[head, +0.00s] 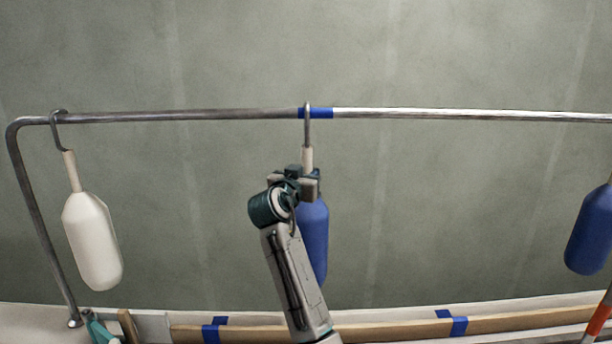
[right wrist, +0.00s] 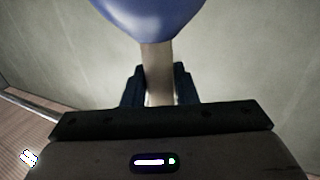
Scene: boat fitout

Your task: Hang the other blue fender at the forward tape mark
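A blue fender (head: 314,240) hangs upright below the steel rail (head: 420,113). Its grey hook (head: 307,125) is at the left part of the blue tape mark (head: 322,113) and appears to pass over the rail. My right gripper (head: 300,182) is at the fender's pale neck and hides part of its body. In the right wrist view, the neck (right wrist: 157,70) stands between the fingers of my right gripper (right wrist: 159,88), which look closed on it. Another blue fender (head: 590,232) shows at the right edge, its top cut off.
A white fender (head: 92,240) hangs by its hook near the rail's bent left end. Below runs a wooden strip (head: 380,330) with blue tape bands (head: 459,326). An orange-marked post (head: 599,318) stands at lower right. The rail between the blue fenders is clear.

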